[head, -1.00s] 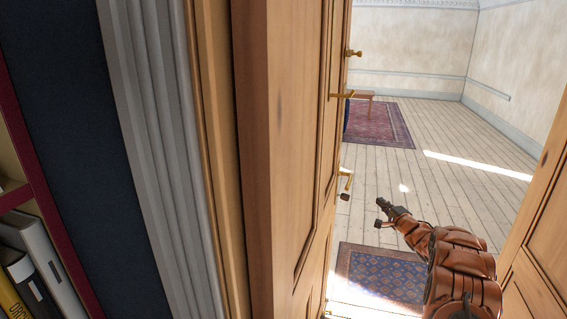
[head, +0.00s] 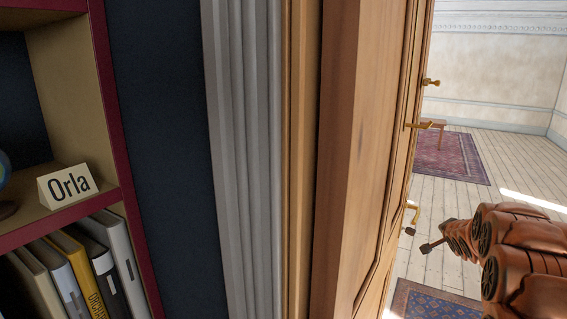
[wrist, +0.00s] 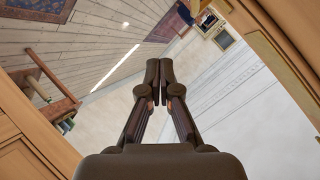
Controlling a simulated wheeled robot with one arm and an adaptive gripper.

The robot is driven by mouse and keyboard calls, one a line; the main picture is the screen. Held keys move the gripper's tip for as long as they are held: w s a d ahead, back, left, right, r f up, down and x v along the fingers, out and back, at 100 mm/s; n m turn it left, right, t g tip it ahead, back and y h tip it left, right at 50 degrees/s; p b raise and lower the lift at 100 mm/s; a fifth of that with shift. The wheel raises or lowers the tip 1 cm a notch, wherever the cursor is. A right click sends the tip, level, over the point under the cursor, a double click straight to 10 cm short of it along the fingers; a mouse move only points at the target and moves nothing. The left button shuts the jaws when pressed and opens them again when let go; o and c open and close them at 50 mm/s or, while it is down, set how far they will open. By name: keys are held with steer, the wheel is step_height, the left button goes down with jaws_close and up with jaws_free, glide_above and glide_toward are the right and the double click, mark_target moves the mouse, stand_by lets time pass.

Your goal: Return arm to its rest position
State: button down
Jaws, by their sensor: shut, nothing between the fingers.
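My arm, covered in orange-brown segments, reaches in from the right edge of the head view, in the doorway beside the open wooden door (head: 365,150). The wrist view is tilted, with floor and wall behind the fingers.
A bookshelf (head: 112,120) with books (head: 85,265) and an "Orla" name card (head: 68,185) stands at the left. A grey door frame (head: 240,150) lies between it and the door. Beyond are a red rug (head: 450,160), a blue rug (head: 435,305) and bare floor (head: 510,190).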

steer(key=s+a+n+g+y, duration=0.1)
steer(key=s+a+n+g, duration=0.3)
steer(key=s+a, duration=0.6)
steer(key=s+a+n+g+y, duration=0.2)
steer(key=s+a+n+g, duration=0.3)
steer(key=s, duration=2.2)
steer(key=s+a+n+g+y, duration=0.1)
steer(key=s+a+n+g, duration=0.3)
steer(key=s+a, duration=1.3)
steer(key=shift+s+a+f+n+g, duration=0.2)
steer(key=shift+s+f+n+g, duration=0.15)
steer(key=shift+s, duration=0.65)
